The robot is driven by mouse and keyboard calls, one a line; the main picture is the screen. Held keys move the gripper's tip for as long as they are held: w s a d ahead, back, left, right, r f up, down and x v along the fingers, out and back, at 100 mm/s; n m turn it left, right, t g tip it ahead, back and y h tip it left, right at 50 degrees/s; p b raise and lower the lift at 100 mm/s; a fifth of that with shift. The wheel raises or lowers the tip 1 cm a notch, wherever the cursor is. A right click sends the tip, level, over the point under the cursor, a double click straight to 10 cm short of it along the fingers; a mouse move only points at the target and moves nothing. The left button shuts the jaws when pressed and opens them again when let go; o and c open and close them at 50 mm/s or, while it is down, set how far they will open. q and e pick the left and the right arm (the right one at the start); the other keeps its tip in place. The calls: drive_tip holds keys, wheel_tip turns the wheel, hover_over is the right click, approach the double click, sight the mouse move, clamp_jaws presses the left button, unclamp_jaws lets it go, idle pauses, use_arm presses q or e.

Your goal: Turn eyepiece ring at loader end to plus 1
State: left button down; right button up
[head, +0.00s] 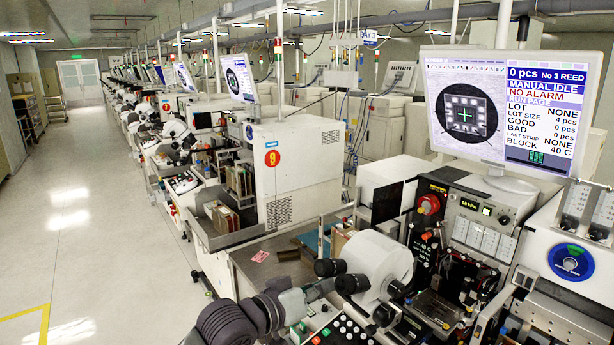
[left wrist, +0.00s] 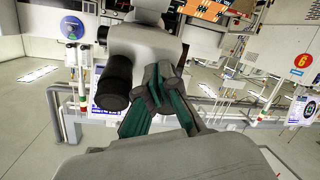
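The white microscope head (head: 388,262) stands at the front station, with two black eyepieces pointing left, a farther one (head: 330,268) and a nearer one (head: 352,284). My left gripper (head: 325,287) is right at these eyepieces, its arm coming in from the bottom left. In the left wrist view the gripper's green-lined fingers (left wrist: 165,88) converge close to the microscope body (left wrist: 145,48). One black eyepiece (left wrist: 113,80) stands clear to their left. The fingers hide what lies between their tips, and contact cannot be made out. Ring marks are too small to read. My right gripper is not in view.
A monitor (head: 468,106) reads MANUAL IDLE and NO ALARM. A red knob (head: 428,204) and a button panel (head: 342,330) are near the microscope. A row of similar machines (head: 290,165) runs to the back left. The aisle floor (head: 75,190) is clear.

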use_arm(q)
drive_tip(key=shift+a, duration=0.1)
drive_tip(key=p+v, duration=0.1)
drive_tip(key=v, duration=0.1)
drive_tip(key=p+v, duration=0.1)
drive_tip(key=v, duration=0.1)
drive_tip(key=p+v, duration=0.1)
drive_tip(key=v, duration=0.1)
drive_tip(key=shift+w+a+r+p, duration=0.1)
drive_tip(key=shift+w+r+p, duration=0.1)
drive_tip(key=shift+r+p, duration=0.15)
drive_tip(key=shift+f, duration=0.1)
